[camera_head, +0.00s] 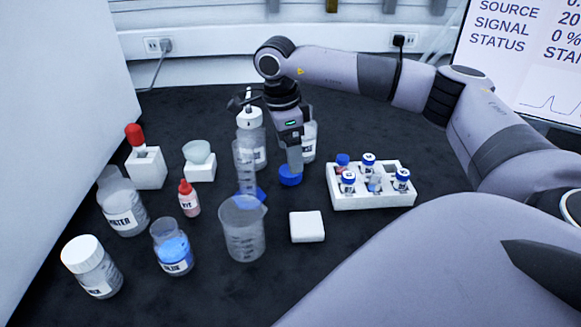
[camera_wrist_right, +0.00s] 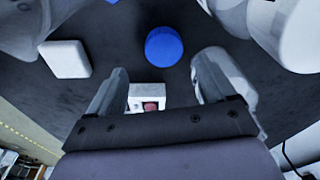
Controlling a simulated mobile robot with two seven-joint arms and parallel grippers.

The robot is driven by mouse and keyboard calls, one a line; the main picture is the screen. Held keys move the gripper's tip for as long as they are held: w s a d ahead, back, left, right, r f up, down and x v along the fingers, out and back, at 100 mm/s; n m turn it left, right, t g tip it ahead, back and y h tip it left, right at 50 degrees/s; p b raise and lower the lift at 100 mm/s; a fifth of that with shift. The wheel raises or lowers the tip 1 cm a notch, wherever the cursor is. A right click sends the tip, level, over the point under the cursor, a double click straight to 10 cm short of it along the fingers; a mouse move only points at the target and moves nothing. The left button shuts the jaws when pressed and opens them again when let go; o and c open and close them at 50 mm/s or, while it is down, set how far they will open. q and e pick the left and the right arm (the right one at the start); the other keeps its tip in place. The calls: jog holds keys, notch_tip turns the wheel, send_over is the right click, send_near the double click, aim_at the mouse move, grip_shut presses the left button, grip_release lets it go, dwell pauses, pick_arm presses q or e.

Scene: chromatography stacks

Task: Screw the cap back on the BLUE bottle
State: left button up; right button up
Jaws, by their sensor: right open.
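The blue bottle (camera_head: 172,250) stands upright at the front left in the head view, open at the top, with blue contents and a label reading BLUE. A blue cap (camera_head: 290,178) lies on the dark bench top near the middle. It also shows in the right wrist view (camera_wrist_right: 164,47), round and flat on the bench. My right gripper (camera_head: 293,166) points down just above the cap. In the right wrist view its two fingers (camera_wrist_right: 163,68) are apart with nothing between them, and the cap lies beyond the fingertips. My left gripper is not in view.
A graduated cylinder (camera_head: 245,170) and a beaker (camera_head: 243,232) stand left of the cap. A white block (camera_head: 307,227) lies in front. A white vial rack (camera_head: 372,200) is to the right. Bottles (camera_head: 250,128) stand behind the gripper. A red-capped dye bottle (camera_head: 189,202) stands behind the blue bottle.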

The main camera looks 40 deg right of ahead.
aim_at(286, 177)
jog(key=shift+w+d+f+b, duration=0.1)
jog(key=shift+d+f+b, duration=0.05)
jog(key=shift+f, duration=1.2)
jog(key=shift+w+d+f+b, duration=0.1)
jog(key=shift+f+b, duration=0.05)
jog(key=shift+f, duration=1.15)
jog(key=c, duration=1.1)
